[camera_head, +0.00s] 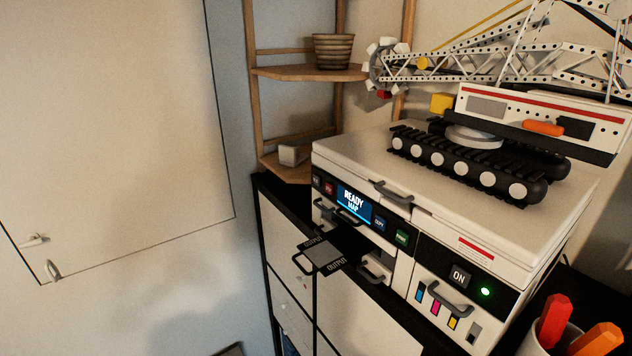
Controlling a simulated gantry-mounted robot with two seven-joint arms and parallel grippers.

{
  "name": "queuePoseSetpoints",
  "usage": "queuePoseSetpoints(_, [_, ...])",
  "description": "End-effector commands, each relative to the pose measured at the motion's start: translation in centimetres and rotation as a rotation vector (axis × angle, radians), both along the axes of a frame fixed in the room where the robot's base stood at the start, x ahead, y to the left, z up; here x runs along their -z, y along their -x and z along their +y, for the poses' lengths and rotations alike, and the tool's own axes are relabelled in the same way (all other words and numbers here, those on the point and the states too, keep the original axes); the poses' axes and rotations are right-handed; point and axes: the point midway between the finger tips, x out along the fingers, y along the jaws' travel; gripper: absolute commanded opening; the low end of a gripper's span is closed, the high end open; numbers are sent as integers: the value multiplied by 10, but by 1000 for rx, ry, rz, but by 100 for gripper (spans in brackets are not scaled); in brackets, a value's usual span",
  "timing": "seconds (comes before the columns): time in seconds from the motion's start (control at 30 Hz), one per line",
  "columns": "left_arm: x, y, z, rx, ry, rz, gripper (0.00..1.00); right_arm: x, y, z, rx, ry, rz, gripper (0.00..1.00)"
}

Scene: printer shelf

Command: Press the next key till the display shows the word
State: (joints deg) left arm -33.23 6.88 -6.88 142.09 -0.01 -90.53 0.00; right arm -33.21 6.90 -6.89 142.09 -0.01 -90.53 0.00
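The white printer (335,157) stands on a dark-topped cabinet. Its blue display (354,203) reads "READY" with a smaller second line that looks like "MAP". Left of the display are a dark key (317,181) and a red key (329,188). Right of it are a blue key (379,224), seemingly marked "COPY", and a green key (402,237). The lettering on the small keys is too small to read surely, so I cannot tell which is the next key. Neither of my grippers is in view.
A toy crane (540,115) on tracks stands on the printer lid. The output tray (325,257) juts out below the display. An ON key (459,277) and green light (485,292) are lower right. A pen cup (533,345) stands at bottom right. A corner shelf (300,72) stands behind.

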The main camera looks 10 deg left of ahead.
Motion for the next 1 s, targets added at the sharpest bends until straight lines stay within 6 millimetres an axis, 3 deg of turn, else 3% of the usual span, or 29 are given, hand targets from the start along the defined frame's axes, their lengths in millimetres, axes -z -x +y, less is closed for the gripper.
queuePoseSetpoints(0.87, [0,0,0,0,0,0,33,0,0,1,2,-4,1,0])
queuePoseSetpoints(1.0, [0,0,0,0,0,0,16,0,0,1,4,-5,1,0])
